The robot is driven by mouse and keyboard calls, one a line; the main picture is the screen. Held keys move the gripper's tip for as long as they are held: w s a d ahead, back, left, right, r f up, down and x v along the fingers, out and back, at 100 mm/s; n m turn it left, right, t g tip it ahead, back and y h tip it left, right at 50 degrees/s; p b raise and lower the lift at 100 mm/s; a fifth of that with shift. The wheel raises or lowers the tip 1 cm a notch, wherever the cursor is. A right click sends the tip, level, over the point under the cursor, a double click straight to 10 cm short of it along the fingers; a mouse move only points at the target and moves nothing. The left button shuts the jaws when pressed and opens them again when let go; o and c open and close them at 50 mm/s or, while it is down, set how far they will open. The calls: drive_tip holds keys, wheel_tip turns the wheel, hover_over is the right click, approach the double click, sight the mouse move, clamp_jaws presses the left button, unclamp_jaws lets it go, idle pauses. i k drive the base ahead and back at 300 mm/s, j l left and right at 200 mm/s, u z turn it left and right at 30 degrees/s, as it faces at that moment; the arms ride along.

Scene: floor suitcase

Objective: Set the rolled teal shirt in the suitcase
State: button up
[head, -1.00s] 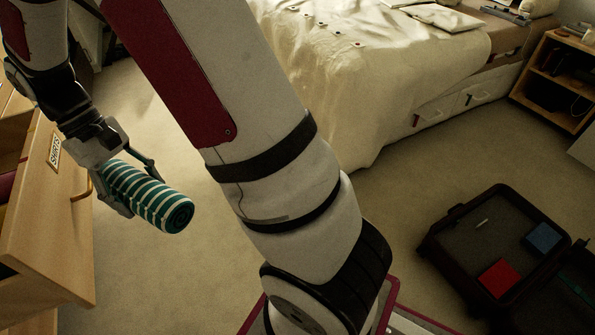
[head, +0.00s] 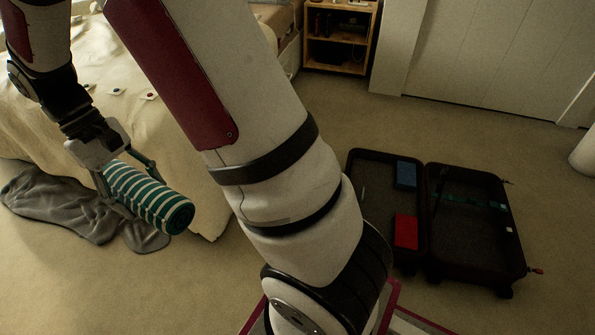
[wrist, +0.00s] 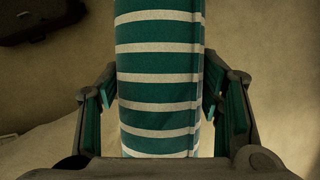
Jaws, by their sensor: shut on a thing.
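The rolled teal shirt (head: 150,198), with white stripes, is held in the air at the left of the head view. My gripper (head: 128,186) is shut on it. In the wrist view the shirt (wrist: 158,75) fills the middle between my gripper's two fingers (wrist: 160,100). The black suitcase (head: 433,240) lies open on the floor at the right of the head view, well apart from the shirt. Its left half holds a blue item (head: 405,174) and a red item (head: 405,231). A dark corner, likely the suitcase, shows at the wrist view's upper left.
A bed with a cream cover (head: 180,130) stands behind my gripper at the left. A grey cloth (head: 60,200) lies on the floor beside it. A wooden shelf (head: 340,40) and white doors (head: 490,60) are at the back. The carpet around the suitcase is clear.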

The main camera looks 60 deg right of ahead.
sight(456, 239)
drive_tip(key=i+z, duration=0.15)
drive_tip(key=z, duration=0.3)
drive_tip(key=i+j+z, duration=0.1)
drive_tip(key=z, duration=0.35)
drive_tip(key=i+j+z, duration=0.1)
drive_tip(key=z, duration=0.3)
drive_tip(key=i+j+z, duration=0.1)
drive_tip(key=j+z, duration=0.15)
drive_tip(key=z, duration=0.2)
drive_tip(key=j+z, duration=0.1)
drive_tip(key=z, duration=0.25)
drive_tip(key=i+j+z, duration=0.1)
drive_tip(key=z, duration=0.25)
drive_tip(key=j+z, duration=0.15)
drive_tip(key=z, duration=0.2)
drive_tip(key=i, duration=0.05)
